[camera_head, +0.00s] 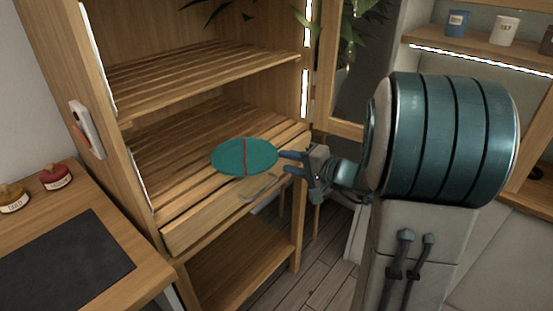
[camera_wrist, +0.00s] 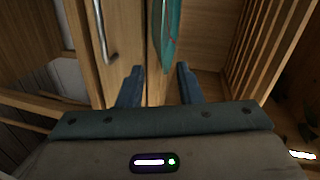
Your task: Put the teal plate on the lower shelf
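The teal plate (camera_head: 229,158), round with a red seam across it, is nearly level at the front of the lower slatted shelf (camera_head: 165,139), just above the drawer front. I cannot tell whether its underside fully touches the shelf. In the wrist view the plate (camera_wrist: 171,32) shows almost edge-on, near the tips of my fingers. My gripper (camera_head: 284,161) is at the plate's right rim, with its fingers pointing left. In the wrist view my gripper (camera_wrist: 160,72) has its two fingers apart, with a gap between each finger and the plate.
The upper slatted shelf (camera_head: 200,78) is over the lower one. A drawer (camera_head: 225,208) with a metal handle is below. A plant (camera_head: 362,20) hangs at the cabinet's right. A counter with a dark mat (camera_head: 65,262) and a red pot (camera_head: 56,175) stands left.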

